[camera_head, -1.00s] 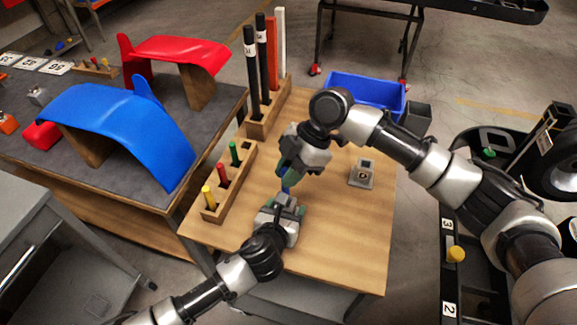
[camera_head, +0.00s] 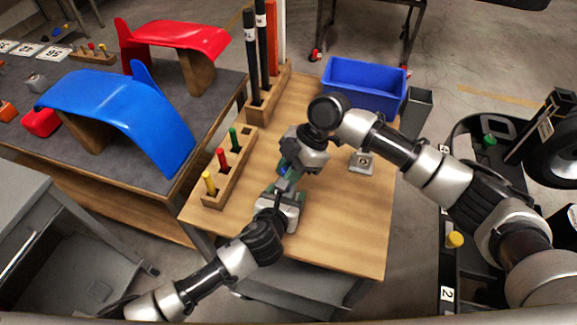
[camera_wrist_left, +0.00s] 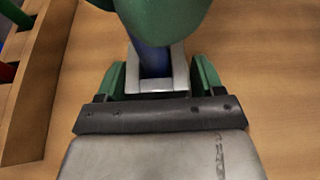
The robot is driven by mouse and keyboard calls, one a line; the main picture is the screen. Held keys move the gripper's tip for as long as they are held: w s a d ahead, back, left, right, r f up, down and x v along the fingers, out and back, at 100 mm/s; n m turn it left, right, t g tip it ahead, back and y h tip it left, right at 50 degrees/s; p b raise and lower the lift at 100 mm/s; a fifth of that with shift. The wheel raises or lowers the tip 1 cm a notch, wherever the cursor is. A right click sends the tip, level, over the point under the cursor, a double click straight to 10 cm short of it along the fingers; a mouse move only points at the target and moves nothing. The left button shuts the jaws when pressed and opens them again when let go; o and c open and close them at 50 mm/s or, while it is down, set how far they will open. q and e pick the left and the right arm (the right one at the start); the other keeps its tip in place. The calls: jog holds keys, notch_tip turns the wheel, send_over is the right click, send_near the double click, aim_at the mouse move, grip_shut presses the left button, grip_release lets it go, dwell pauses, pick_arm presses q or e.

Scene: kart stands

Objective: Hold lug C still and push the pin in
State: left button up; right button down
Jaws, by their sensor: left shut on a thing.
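My left gripper (camera_head: 284,196) is shut on a small grey lug (camera_wrist_left: 160,84) low over the wooden table; its green fingers (camera_wrist_left: 205,78) lie on both sides of the lug in the left wrist view. I cannot read a letter on this lug. A blue pin (camera_wrist_left: 152,58) stands in or against the lug's opening; its lower end is hidden. My right gripper (camera_head: 291,170) comes from above, right over the lug, with a green fingertip (camera_wrist_left: 165,18) covering the pin's upper part. It appears shut on the pin.
Another grey lug (camera_head: 361,161) with a letter stands on the table to the right. A wooden rack (camera_head: 228,172) with yellow, red and green pins is at left. Behind are a holder of tall bars (camera_head: 268,98) and a blue bin (camera_head: 365,85). The table's front right is clear.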

jog(key=shift+f, duration=0.15)
jog(key=c, duration=1)
grip_release()
jog(key=v, duration=1.2)
pick_arm(q)
jog(key=o, duration=1.2)
jog(key=shift+c, duration=0.2)
